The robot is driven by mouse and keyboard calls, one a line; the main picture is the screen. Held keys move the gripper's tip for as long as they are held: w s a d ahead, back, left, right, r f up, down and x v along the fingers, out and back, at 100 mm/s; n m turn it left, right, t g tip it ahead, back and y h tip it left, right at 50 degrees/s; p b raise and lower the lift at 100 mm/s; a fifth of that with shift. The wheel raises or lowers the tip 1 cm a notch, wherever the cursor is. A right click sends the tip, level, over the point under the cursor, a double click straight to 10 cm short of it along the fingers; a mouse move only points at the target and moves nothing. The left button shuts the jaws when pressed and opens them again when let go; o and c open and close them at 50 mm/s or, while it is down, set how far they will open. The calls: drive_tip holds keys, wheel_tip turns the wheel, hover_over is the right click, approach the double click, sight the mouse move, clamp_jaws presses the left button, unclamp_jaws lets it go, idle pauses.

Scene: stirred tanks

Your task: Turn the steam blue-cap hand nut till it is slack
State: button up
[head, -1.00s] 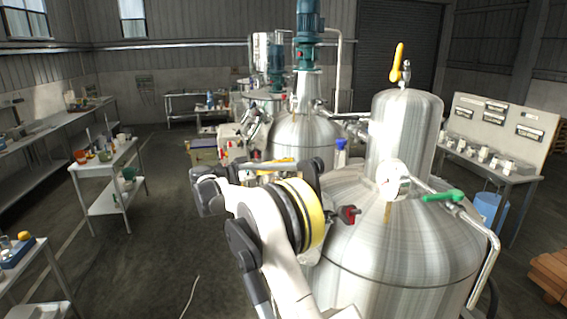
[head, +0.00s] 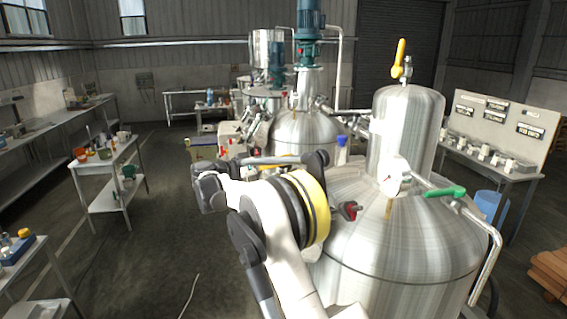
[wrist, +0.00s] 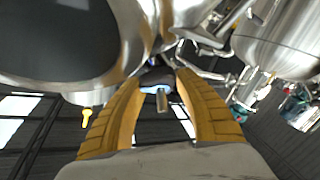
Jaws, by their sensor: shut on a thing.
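In the wrist view, the two yellow fingers of my gripper (wrist: 161,77) are closed on a small dark hand nut (wrist: 157,76) at a polished metal vessel. A strip of blue (wrist: 152,90) and a short metal stud (wrist: 163,102) show between the fingers. The fingers cover the nut's sides. In the head view, my arm hides the fingertips. A blue cap (head: 342,140) stands beside the far end of my wrist, left of the near tank's dome; I cannot tell if it is the same part.
The near steel tank (head: 400,265) fills the right, with a gauge (head: 395,176), a green-handled valve (head: 445,193) and a red-handled valve (head: 349,210) close to my arm. A tank with a motor stands behind. The floor at left is clear between benches.

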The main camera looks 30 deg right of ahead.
drive_tip(key=n+t+y+b, duration=0.1)
drive_tip(key=n, duration=0.2)
drive_tip(key=n+t+y+b, duration=0.1)
drive_tip(key=n+t, duration=0.1)
drive_tip(key=n, duration=0.2)
drive_tip(key=shift+y, duration=0.3)
drive_tip(key=n+y, duration=0.1)
drive_tip(key=n, duration=0.1)
drive_tip(key=n+t+y, duration=0.1)
drive_tip(key=n+y, duration=0.1)
drive_tip(key=n, duration=0.1)
drive_tip(key=shift+n+t, duration=0.3)
drive_tip(key=shift+f+y, duration=0.1)
drive_tip(key=shift+y, duration=0.2)
drive_tip(key=o, duration=1.2)
drive_tip(key=shift+d, duration=0.1)
drive_tip(key=v, duration=1.2)
